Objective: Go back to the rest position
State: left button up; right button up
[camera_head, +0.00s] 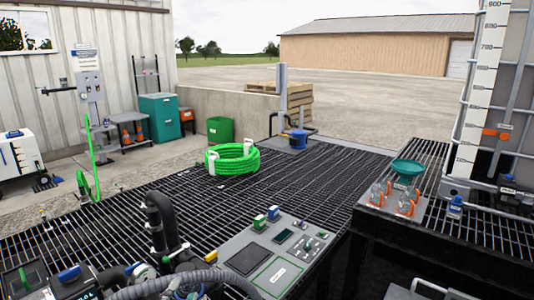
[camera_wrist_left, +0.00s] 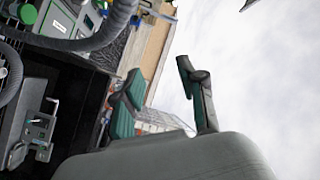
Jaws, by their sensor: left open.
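My left gripper (camera_wrist_left: 160,78) shows in the left wrist view. Its two fingers with dark green pads stand apart, and nothing is between them. Behind the fingers are pale sky and a tan strip of building, seen tilted. The panel and hose lie to the left of the fingers in that view, apart from them. In the head view I cannot clearly pick out the left gripper among the dark pipes and hoses at the bottom. My right gripper is in neither view.
A grey corrugated hose (camera_head: 180,284) and a black bent pipe (camera_head: 163,215) stand close in front. A control panel (camera_head: 250,260) is beside them. A coiled green hose (camera_head: 232,159) lies on the grating (camera_head: 300,185). A green funnel (camera_head: 408,168) and orange-marked bottles stand at right.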

pick_arm(q)
jog(key=s+a+f+n+g+y, duration=0.35)
jog(key=s+f+n+g, duration=0.4)
jog(key=s+f, duration=0.5)
jog(key=s+d+f+n+g+h, duration=0.1)
jog(key=s+f+g, duration=0.2)
jog(key=s, duration=0.4)
jog(key=s+f+n+g+h, duration=0.1)
jog(key=s+f+g, duration=0.3)
jog(key=s, duration=0.4)
notch_tip(320, 180, down, 24)
jog(key=s+a+f+g, duration=0.2)
jog(key=s+f, duration=1.5)
jog(key=shift+a, duration=0.4)
jog(key=shift+s+f+m, duration=0.1)
jog(key=shift+m, duration=0.15)
